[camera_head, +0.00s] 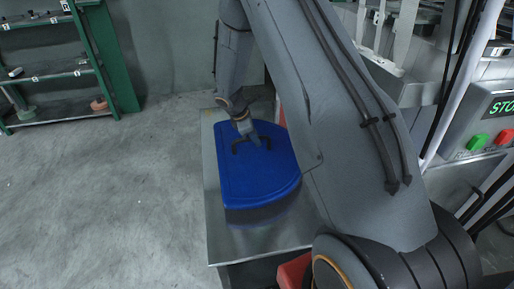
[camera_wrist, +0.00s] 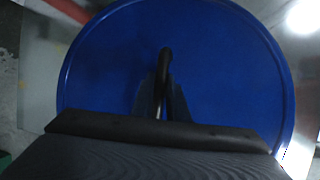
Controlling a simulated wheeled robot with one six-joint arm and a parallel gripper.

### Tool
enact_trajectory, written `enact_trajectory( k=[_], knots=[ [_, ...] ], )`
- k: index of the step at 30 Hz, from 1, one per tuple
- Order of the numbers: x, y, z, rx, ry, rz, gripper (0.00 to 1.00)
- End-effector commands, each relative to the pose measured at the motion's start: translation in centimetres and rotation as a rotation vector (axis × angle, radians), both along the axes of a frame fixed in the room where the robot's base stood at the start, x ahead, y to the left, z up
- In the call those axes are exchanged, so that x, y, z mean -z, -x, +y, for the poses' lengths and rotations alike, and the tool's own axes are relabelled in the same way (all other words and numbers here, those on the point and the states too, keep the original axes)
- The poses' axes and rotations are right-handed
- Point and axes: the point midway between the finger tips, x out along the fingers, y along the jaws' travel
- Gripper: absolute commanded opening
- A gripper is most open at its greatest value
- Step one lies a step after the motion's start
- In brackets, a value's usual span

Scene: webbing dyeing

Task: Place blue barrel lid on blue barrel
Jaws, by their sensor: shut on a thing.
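The blue barrel lid (camera_head: 262,180) is a wide blue disc with a dark handle on top. It shows over a grey metal table in the head view and fills most of the wrist view (camera_wrist: 225,65). My gripper (camera_head: 250,138) is above the lid, shut on its handle. In the wrist view, the fingers of my gripper (camera_wrist: 158,98) close around the dark handle (camera_wrist: 165,62). A dark shadow lies under the lid's near edge; I cannot tell whether the lid touches the table. I cannot make out the blue barrel.
The metal table (camera_head: 225,242) has bare strips at its left and near edges. A red object (camera_head: 295,271) stands at its near right side, partly behind my arm. A green shelf (camera_head: 118,60) is at the far left. A control panel (camera_head: 490,125) is at the right. The left floor is clear.

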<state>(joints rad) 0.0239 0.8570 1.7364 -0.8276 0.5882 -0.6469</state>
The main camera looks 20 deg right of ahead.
Motion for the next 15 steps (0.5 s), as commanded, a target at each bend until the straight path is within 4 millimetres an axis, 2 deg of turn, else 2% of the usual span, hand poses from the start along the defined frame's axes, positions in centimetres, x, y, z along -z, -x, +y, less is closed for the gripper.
enact_trajectory(
  k=[5,12,15],
  knots=[
    [0.9,0.0,-0.1,0.001,0.001,-0.001,0.00],
    [3.7,0.0,-0.2,0.001,0.001,0.000,0.00],
    [3.9,-0.1,-0.2,0.001,0.001,-0.002,0.00]
  ],
)
